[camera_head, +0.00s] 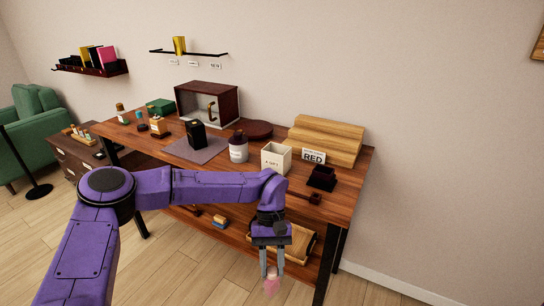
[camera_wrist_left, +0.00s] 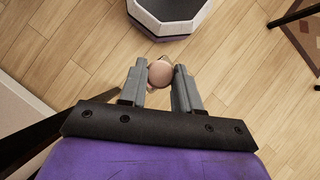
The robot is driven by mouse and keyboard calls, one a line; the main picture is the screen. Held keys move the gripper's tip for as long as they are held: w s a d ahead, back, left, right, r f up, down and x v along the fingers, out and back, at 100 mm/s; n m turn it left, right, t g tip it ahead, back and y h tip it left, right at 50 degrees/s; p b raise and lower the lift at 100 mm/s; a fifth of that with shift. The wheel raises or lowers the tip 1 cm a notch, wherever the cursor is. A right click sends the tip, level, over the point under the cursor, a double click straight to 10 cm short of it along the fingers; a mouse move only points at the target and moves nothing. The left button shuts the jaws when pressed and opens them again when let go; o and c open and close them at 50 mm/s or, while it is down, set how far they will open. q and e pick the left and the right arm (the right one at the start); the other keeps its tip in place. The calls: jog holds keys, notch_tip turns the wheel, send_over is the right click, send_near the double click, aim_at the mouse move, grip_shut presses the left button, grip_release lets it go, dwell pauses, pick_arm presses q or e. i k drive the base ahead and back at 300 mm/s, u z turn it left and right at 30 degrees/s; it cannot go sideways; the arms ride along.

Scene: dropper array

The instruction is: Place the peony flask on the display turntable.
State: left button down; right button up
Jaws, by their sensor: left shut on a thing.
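My left gripper (camera_head: 271,268) points down in front of the table's front edge. It is shut on a small pink flask (camera_head: 272,286), which I take to be the peony flask. In the left wrist view the flask's round pinkish top (camera_wrist_left: 160,73) sits between the two fingertips of the gripper (camera_wrist_left: 160,80). The flask hangs in the air with floor behind it. A round dark red disc (camera_head: 258,129), which looks like the display turntable, lies towards the back of the tabletop with nothing on it. My right gripper does not show.
A lower shelf holds a tray.

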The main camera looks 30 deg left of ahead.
aim_at(257, 125)
jog(key=k, duration=0.45)
jog(key=u, duration=2.05)
jog(key=i, duration=1.45)
jog(key=z, duration=1.75)
